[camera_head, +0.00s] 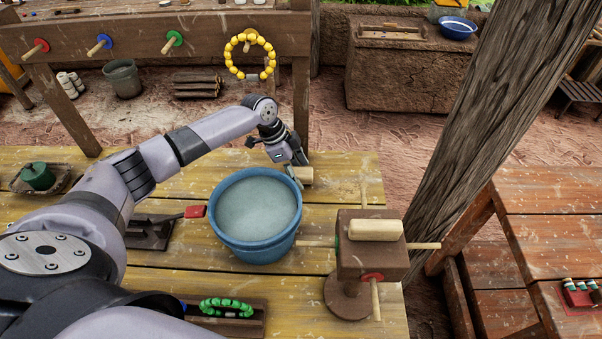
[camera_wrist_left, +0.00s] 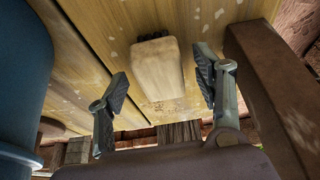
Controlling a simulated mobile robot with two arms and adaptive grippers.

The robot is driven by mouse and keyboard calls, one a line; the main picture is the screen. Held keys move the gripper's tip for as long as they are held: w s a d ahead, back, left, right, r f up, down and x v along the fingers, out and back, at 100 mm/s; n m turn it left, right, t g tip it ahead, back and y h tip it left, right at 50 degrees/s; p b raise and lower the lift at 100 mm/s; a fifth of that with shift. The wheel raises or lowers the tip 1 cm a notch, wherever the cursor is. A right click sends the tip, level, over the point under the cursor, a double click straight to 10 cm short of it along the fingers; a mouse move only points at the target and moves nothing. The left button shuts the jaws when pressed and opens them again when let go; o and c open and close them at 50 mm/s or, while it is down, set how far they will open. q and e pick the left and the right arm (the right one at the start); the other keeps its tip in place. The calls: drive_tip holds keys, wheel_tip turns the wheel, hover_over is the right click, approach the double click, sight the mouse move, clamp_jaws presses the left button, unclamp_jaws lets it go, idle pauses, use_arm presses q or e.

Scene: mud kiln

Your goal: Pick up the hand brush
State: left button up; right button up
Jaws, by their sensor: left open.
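A pale wooden block-shaped piece, which looks like the hand brush (camera_head: 305,174), lies on the yellow plank table (camera_head: 340,165) near its far edge, just behind the blue bucket. In the left wrist view the open left gripper (camera_wrist_left: 163,70) has one finger on each side of the brush, with gaps between. My right gripper is not in view.
A blue bucket (camera_head: 257,212) of greyish water stands close in front of the gripper. A wooden stand (camera_head: 372,262) with pegs and a pale roller is to the right. A thick slanted post (camera_head: 495,110) rises beyond the table. A trowel-like tool (camera_head: 150,233) lies left of the bucket.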

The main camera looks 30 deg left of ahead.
use_arm(q)
drive_tip(key=shift+f, duration=0.4)
drive_tip(key=shift+c, duration=0.6)
drive_tip(key=c, duration=1.1)
drive_tip(key=shift+w+r, duration=0.1)
